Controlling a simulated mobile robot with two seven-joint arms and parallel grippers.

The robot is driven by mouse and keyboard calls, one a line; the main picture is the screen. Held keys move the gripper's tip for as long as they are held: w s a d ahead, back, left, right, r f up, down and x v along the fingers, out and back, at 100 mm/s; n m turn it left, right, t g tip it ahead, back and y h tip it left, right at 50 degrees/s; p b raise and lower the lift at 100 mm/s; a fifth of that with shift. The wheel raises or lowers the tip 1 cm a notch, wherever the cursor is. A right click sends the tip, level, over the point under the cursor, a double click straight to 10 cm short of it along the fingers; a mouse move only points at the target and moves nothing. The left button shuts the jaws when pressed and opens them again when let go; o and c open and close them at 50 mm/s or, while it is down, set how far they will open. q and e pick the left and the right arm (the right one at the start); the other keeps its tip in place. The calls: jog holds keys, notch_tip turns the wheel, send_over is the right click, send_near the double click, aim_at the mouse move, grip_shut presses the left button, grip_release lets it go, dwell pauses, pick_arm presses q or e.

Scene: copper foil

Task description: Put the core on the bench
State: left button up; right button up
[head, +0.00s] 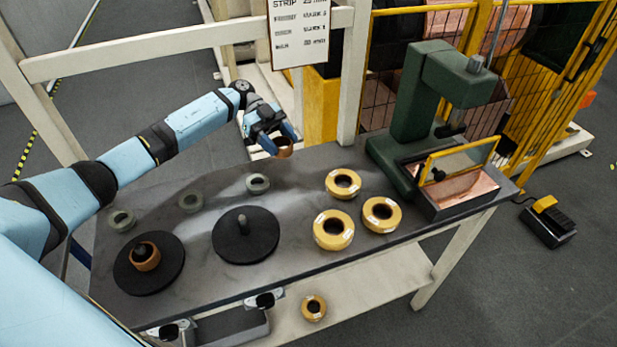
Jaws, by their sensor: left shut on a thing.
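My left gripper (274,146) is shut on a brown ring-shaped core (285,152) near the back edge of the bench (285,273). I cannot tell whether the core touches the bench top or hangs just above it. A second brown core (150,262) sits around the post of the left black disc (140,283). The right black disc (262,244) has a bare upright post. My right gripper is not in view.
Several yellow rolls (333,240) lie on the bench right of the discs. Several small grey rings (258,183) lie along its back. A green press (407,110) with a copper-lined tray (460,192) stands at the right end. Another roll (314,308) is on the lower shelf.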

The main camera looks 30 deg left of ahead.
aim_at(283, 173)
pick_arm(q)
notch_tip(283, 173, down, 3)
jog(key=shift+f, duration=0.65)
notch_tip(283, 173, down, 3)
jog(key=shift+f, duration=0.1)
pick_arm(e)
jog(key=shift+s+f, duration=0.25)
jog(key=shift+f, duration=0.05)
pick_arm(q)
jog(key=shift+f+b, duration=0.1)
jog(key=shift+b, duration=0.2)
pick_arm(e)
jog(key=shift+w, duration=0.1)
pick_arm(q)
jog(key=o, duration=0.6)
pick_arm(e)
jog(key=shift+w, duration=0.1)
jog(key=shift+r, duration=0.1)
